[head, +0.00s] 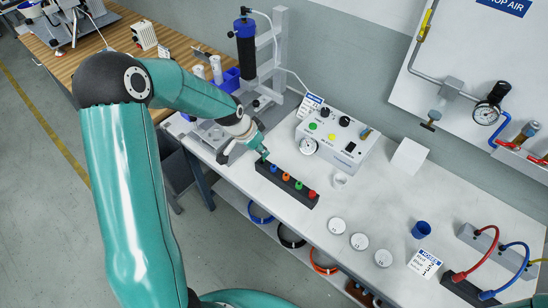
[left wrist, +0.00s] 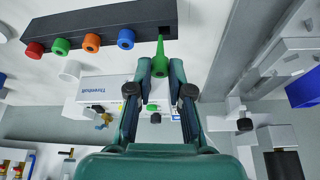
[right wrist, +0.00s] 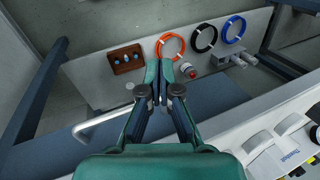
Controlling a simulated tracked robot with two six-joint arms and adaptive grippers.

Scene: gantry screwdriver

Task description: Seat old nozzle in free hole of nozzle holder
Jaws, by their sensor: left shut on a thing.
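The nozzle holder (head: 280,181) is a long black block on the white bench, with several coloured nozzles along it. My left gripper (left wrist: 160,72) is shut on a green tapered nozzle (left wrist: 160,55). The nozzle's thin tip points toward the holder's right end there; I cannot tell if it touches. In the head view, my left gripper (head: 260,148) is at the holder's far-left end. My right gripper (right wrist: 161,80) looks shut and empty, facing the under-bench shelf.
A dispenser box (head: 338,143) with knobs and a gauge stands behind the holder. A black cartridge on a stand (head: 245,48) rises behind my left arm. White discs (head: 359,241) and a blue cup (head: 421,230) lie to the right.

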